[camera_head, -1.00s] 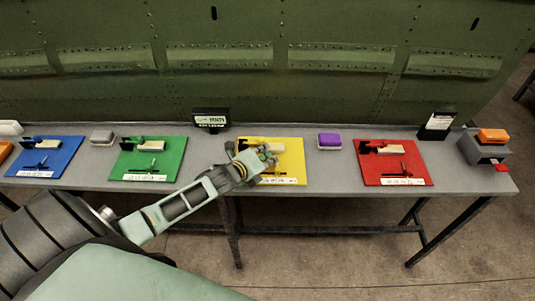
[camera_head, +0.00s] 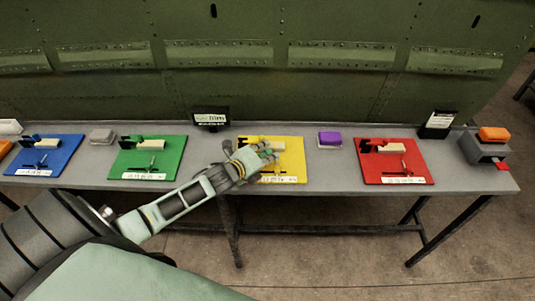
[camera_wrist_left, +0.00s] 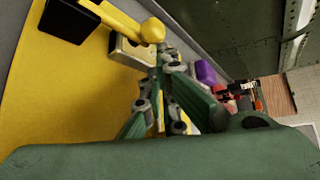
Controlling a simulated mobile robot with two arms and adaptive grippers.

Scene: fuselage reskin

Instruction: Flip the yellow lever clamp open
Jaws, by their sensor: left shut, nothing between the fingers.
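The yellow board (camera_head: 292,172) lies on the grey table, and it fills the left of the left wrist view (camera_wrist_left: 45,95). The yellow lever clamp's lever, with a rounded yellow knob (camera_wrist_left: 152,31), lies over a cream block (camera_wrist_left: 130,52) in the left wrist view. The cream block also shows in the head view (camera_head: 277,145). My left gripper (camera_head: 268,151) is over the board beside the block. In the left wrist view its fingers (camera_wrist_left: 168,58) are shut and empty, close to the knob; I cannot tell whether they touch it. My right gripper is not in view.
The green board (camera_head: 148,160) and blue board (camera_head: 45,157) lie to the left, the red board (camera_head: 393,165) to the right. A purple block (camera_head: 330,139) and a small black display (camera_head: 211,118) stand near the table's back. The green fuselage wall (camera_head: 270,55) rises behind.

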